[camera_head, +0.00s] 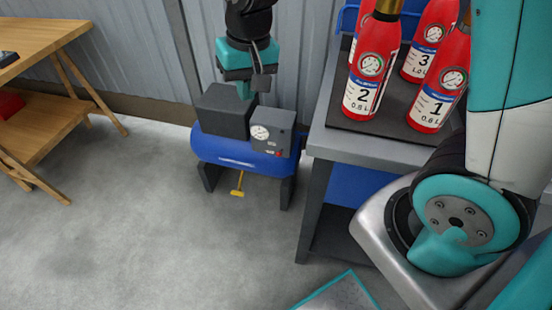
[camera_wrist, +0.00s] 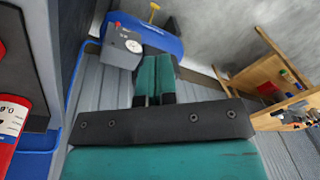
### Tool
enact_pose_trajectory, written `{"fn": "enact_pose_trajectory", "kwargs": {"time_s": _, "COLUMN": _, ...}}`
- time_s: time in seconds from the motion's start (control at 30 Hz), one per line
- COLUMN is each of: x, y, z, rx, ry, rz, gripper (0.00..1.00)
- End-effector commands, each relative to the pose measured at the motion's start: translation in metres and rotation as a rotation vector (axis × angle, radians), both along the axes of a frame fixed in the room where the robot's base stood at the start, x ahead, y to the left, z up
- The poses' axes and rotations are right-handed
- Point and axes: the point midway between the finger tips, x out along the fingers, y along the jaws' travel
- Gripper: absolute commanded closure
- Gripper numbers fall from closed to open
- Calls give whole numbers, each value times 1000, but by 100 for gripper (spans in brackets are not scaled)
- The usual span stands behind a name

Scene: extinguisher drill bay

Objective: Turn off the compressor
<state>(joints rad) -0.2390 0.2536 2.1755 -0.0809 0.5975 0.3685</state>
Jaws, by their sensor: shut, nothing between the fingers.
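The compressor has a blue tank (camera_head: 215,152) on dark legs, with a dark motor block (camera_head: 224,112) on top. Its grey control box (camera_head: 272,131) carries a round white gauge (camera_head: 260,132) and a small red switch (camera_head: 277,153) low on the front. My gripper (camera_head: 254,88) is shut and empty, pointing down just above and behind the control box. In the wrist view, the teal fingers (camera_wrist: 157,70) lie together beside the control box (camera_wrist: 121,48), and the red switch (camera_wrist: 117,25) shows on its far side. I cannot tell whether the fingers touch the compressor.
A yellow handle (camera_head: 238,186) hangs under the tank. A grey-topped bench (camera_head: 350,146) with several red extinguishers (camera_head: 374,65) stands close on the right. A wooden table (camera_head: 45,40) is at left. A corrugated wall (camera_head: 120,50) is behind.

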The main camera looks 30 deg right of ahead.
Motion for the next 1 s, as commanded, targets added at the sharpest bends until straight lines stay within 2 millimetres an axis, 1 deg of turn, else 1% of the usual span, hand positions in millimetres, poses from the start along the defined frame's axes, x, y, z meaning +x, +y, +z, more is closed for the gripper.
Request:
{"fn": "enact_pose_trajectory", "kwargs": {"time_s": 0.03, "x": 24, "y": -9, "z": -45, "rx": -41, "ry": 9, "rz": -91, "gripper": 100}}
{"fn": "enact_pose_trajectory", "kwargs": {"time_s": 0.07, "x": 38, "y": -15, "z": -63, "rx": -66, "ry": 8, "rz": -150, "gripper": 100}}
{"fn": "enact_pose_trajectory", "kwargs": {"time_s": 0.1, "x": 54, "y": -23, "z": -88, "rx": -100, "ry": 3, "rz": -227, "gripper": 100}}
{"fn": "enact_pose_trajectory", "kwargs": {"time_s": 0.17, "x": 77, "y": -37, "z": -126, "rx": -152, "ry": -7, "rz": -337, "gripper": 100}}
{"fn": "enact_pose_trajectory", "kwargs": {"time_s": 0.2, "x": 89, "y": -45, "z": -150, "rx": -184, "ry": -15, "rz": -403, "gripper": 100}}
{"fn": "enact_pose_trajectory", "kwargs": {"time_s": 0.27, "x": 105, "y": -58, "z": -183, "rx": -230, "ry": -33, "rz": -495, "gripper": 100}}
{"fn": "enact_pose_trajectory", "kwargs": {"time_s": 0.3, "x": 113, "y": -67, "z": -203, "rx": -259, "ry": -44, "rz": -549, "gripper": 100}}
{"fn": "enact_pose_trajectory", "kwargs": {"time_s": 0.4, "x": 127, "y": -84, "z": -243, "rx": -316, "ry": -73, "rz": -655, "gripper": 100}}
{"fn": "enact_pose_trajectory", "kwargs": {"time_s": 0.5, "x": 134, "y": -95, "z": -268, "rx": -354, "ry": -96, "rz": -720, "gripper": 100}}
{"fn": "enact_pose_trajectory", "kwargs": {"time_s": 0.6, "x": 137, "y": -100, "z": -278, "rx": -372, "ry": -108, "rz": -752, "gripper": 100}}
{"fn": "enact_pose_trajectory", "kwargs": {"time_s": 1.0, "x": 137, "y": -102, "z": -281, "rx": -376, "ry": -111, "rz": -759, "gripper": 100}}
